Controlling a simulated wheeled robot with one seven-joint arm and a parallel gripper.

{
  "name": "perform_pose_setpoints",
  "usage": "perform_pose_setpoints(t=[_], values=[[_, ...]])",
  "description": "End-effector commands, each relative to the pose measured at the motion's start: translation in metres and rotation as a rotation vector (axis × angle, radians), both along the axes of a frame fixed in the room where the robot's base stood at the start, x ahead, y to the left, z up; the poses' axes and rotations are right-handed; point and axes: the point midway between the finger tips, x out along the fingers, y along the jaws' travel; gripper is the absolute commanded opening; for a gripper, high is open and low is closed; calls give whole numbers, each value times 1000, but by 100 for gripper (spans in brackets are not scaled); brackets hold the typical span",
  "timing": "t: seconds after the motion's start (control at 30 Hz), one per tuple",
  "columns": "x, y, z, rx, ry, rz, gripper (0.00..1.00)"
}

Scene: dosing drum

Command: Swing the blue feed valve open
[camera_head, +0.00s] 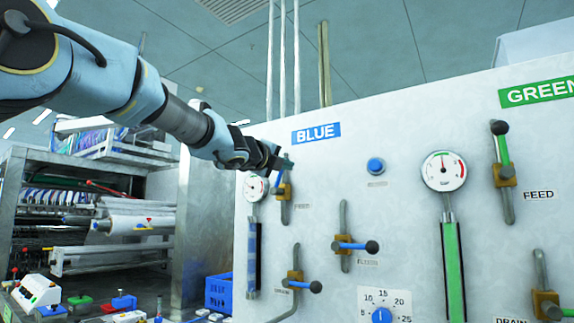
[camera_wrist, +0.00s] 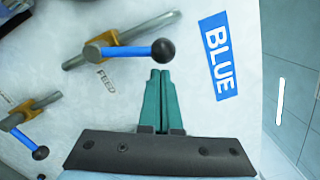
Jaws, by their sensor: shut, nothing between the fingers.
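The blue feed valve (camera_head: 285,191) is on the white panel below and left of the BLUE label; my gripper partly covers its upper part in the head view. In the wrist view the feed valve's blue handle (camera_wrist: 130,52) runs from its brass body to a black ball knob (camera_wrist: 163,51). The handle looks turned a little from the line of its pipe, pointing roughly toward the panel's top. My gripper (camera_head: 287,163) is shut and empty. In the wrist view its green fingertips (camera_wrist: 159,73) lie right beside the knob; I cannot tell if they touch.
The blue filter valve (camera_head: 345,246) and drain valve (camera_head: 294,280) sit lower, handles pointing right. A gauge (camera_head: 256,187) is left of the feed valve, a blue button (camera_head: 376,166) right. Green-line valves are farther right. A cluttered machine (camera_head: 100,215) stands left.

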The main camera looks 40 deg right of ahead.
Motion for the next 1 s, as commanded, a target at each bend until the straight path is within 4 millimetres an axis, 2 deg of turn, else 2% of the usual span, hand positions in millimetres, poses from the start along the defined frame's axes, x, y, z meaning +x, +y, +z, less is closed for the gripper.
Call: perform_pose_setpoints(t=[0.2,0.4,0.57,1.0], values=[[11,3,16,-36,144,1,0],[23,6,20,-66,253,2,0],[29,8,19,-66,254,1,0],[27,7,17,-66,251,0,0]])
